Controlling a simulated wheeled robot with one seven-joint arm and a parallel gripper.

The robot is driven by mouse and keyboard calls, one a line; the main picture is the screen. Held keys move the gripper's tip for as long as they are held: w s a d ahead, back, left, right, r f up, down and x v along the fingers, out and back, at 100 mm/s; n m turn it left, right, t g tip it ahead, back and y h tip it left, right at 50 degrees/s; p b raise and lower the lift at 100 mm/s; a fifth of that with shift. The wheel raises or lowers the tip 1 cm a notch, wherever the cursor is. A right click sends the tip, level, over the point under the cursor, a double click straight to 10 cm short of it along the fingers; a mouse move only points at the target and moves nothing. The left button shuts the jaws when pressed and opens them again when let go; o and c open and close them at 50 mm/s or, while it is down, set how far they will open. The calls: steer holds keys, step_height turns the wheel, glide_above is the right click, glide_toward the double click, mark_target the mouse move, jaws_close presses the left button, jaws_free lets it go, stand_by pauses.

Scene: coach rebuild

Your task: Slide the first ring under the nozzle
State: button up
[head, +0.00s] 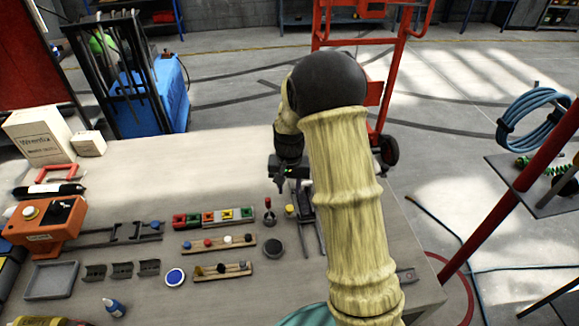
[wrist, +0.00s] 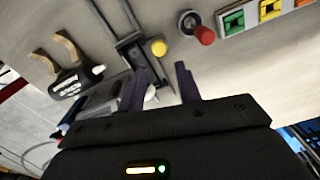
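No ring stands plainly under a nozzle, and I cannot tell which part is the first ring. Three dark grey curved pieces (head: 121,270) lie in a row at the front left. An orange machine (head: 45,222), possibly the one with the nozzle, stands at the left bench end. My gripper (head: 281,183) is above the bench's right side, far from these pieces. In the wrist view my gripper (wrist: 161,72) has its two dark fingers apart, with nothing clearly held between them.
Near my gripper are a red-topped joystick (head: 268,204), a yellow knob (head: 289,210) and a dark slide frame (head: 306,218). Coloured blocks (head: 213,217), two wooden racks (head: 219,243), a black disc (head: 273,248), a blue-centred dish (head: 175,277) and a grey tray (head: 51,281) occupy the bench.

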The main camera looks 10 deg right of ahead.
step_height(320, 180, up, 9)
steer(key=b, duration=0.1)
stand_by(0.3)
steer(key=s+f+n+t, duration=0.1)
steer(key=s+n+t, duration=0.1)
steer(key=s, duration=1.7)
steer(key=shift+s+d+f+n+t, duration=0.2)
steer(key=shift+f+n+t, duration=0.1)
steer(key=shift+n, duration=0.4)
